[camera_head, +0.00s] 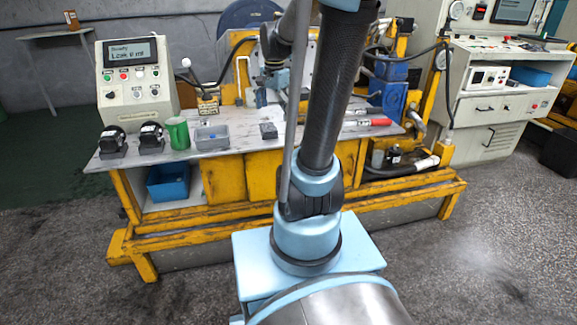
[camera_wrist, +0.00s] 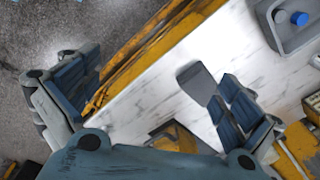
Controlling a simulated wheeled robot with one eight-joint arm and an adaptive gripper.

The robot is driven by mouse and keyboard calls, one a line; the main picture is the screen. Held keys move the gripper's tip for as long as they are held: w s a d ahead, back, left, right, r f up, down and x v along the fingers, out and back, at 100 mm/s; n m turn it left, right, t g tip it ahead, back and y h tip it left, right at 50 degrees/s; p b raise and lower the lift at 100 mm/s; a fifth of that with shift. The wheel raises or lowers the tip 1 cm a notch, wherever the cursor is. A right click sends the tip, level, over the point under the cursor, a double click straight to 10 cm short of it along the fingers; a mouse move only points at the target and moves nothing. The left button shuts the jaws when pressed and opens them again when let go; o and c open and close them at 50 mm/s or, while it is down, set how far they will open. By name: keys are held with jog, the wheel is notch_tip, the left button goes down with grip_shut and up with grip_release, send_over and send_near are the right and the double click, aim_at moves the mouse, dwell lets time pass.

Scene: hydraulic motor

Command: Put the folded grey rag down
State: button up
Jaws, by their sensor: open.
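A small flat grey piece (camera_wrist: 197,82), which looks like the folded grey rag, lies on the pale worktop (camera_wrist: 155,105) in the wrist view. A small dark grey piece (camera_head: 268,131) on the worktop in the head view seems to be the same thing. My gripper (camera_wrist: 155,78) is open, its two fingers wide apart. The right finger is close beside the grey piece and overlaps its edge in the picture; I cannot tell whether they touch. Nothing shows held between the fingers. In the head view my arm covers part of the bench, and I cannot make out the gripper clearly.
A grey tray (camera_head: 212,138) stands left of the grey piece, with a green mug (camera_head: 178,133) and two black gauge-like parts beyond it. A control box (camera_head: 137,80) stands at the bench's left. Red-handled tools (camera_head: 368,123) lie at the right. A yellow frame edges the worktop.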

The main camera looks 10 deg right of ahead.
jog(key=s+f+n, duration=0.5)
jog(key=s, duration=0.5)
jog(key=s+f+n+t, duration=0.1)
jog(key=s+f+n, duration=0.4)
jog(key=s, duration=0.5)
jog(key=shift+n, duration=0.6)
jog(key=shift+w+f, duration=0.25)
jog(key=shift+w, duration=0.2)
